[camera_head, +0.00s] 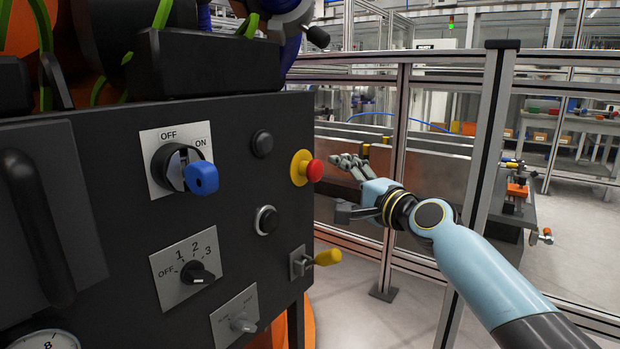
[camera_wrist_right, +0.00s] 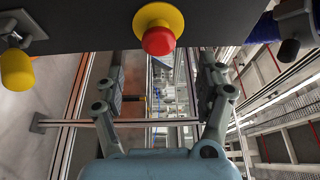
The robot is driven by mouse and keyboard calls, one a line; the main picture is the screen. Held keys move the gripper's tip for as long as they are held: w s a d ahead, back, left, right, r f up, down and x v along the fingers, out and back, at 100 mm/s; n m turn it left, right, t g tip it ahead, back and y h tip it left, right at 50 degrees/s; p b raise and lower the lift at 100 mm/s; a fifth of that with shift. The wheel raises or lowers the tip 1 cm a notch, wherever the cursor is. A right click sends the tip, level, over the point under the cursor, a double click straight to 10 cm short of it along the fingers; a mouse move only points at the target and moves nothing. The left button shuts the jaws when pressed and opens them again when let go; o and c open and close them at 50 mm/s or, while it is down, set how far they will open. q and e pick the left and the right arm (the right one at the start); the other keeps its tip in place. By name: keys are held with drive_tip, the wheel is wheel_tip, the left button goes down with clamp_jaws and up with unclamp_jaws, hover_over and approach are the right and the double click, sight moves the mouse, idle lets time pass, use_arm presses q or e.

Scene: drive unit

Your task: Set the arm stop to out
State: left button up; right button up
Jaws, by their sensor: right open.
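The arm stop, taken to be the red mushroom button (camera_head: 315,170) on a yellow collar (camera_head: 299,167), sits at the right edge of the dark panel. I cannot tell whether it is in or out. It also shows at the top middle of the right wrist view as a red button (camera_wrist_right: 158,40). My right gripper (camera_head: 346,190) is open and empty, just right of the button and apart from it. In the right wrist view its two fingers (camera_wrist_right: 161,85) are spread wide, with the button above the gap. My left gripper is not in view.
The dark panel (camera_head: 120,240) also bears a blue-handled OFF/ON switch (camera_head: 202,178), black buttons (camera_head: 262,143), a numbered selector knob (camera_head: 197,272) and a yellow-tipped lever (camera_head: 328,257) below the red button. A metal fence post (camera_head: 398,150) stands behind my right gripper.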

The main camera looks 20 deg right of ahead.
sight(318, 174)
drive_tip(key=x, duration=0.1)
drive_tip(key=b+x, duration=0.1)
drive_tip(key=x, duration=0.1)
drive_tip(key=shift+w+a+f, duration=0.15)
drive_tip(key=shift+w+f, duration=0.05)
drive_tip(key=shift+w, duration=0.1)
drive_tip(key=b+x, duration=0.1)
drive_tip(key=x, duration=0.4)
drive_tip(key=shift+w+f+b, duration=0.1)
drive_tip(key=shift+w+b, duration=0.05)
drive_tip(key=shift+b, duration=0.2)
drive_tip(key=shift+w+a, duration=0.15)
drive_tip(key=shift+w, duration=0.4)
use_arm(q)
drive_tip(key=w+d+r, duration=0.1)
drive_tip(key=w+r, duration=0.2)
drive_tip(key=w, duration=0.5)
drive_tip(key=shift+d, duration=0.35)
use_arm(e)
drive_tip(key=shift+c, duration=0.4)
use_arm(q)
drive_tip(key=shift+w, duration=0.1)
use_arm(e)
clamp_jaws()
